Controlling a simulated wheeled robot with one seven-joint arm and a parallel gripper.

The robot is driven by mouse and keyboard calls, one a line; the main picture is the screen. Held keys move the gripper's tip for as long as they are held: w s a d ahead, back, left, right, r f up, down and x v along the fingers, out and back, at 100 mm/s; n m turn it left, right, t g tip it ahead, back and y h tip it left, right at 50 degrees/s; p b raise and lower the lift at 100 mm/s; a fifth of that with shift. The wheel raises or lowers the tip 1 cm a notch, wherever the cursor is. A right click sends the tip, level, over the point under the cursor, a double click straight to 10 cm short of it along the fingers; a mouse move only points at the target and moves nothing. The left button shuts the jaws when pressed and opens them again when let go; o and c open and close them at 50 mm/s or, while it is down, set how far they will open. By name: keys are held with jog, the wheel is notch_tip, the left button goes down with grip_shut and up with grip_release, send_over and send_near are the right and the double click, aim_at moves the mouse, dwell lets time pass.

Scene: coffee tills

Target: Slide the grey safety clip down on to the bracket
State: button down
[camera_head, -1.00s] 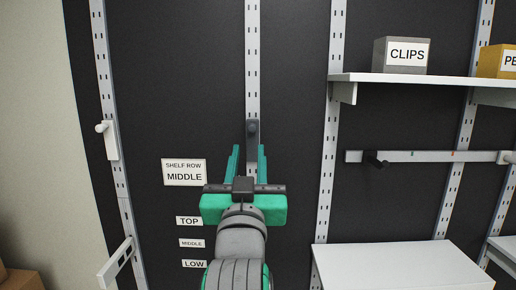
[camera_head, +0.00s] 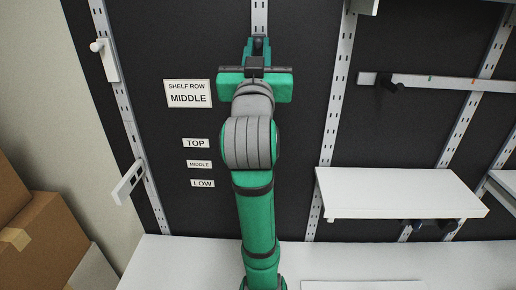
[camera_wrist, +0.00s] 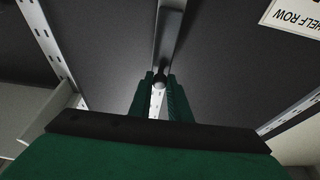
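My gripper body hides the upright just below the clip. No bracket shows clearly at the clip.
A white clip with a knob (camera_head: 103,52) sits on the left upright. A white shelf (camera_head: 400,190) and a grey rail (camera_head: 440,83) with a black knob are at right. Shelf row labels (camera_head: 188,94) are left of my arm. Cardboard boxes (camera_head: 40,235) stand at lower left.

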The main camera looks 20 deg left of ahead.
notch_tip(320, 180, down, 20)
dwell(2.8)
jog(key=shift+f, duration=0.1)
jog(key=shift+f, duration=2.35)
jog(key=c, duration=1.6)
grip_release()
jog(key=shift+a, duration=0.1)
jog(key=v, duration=1)
jog(key=shift+s+d+f, duration=0.15)
jog(key=shift+s+d, duration=0.05)
jog(key=shift+s, duration=0.15)
jog(key=shift+s, duration=0.1)
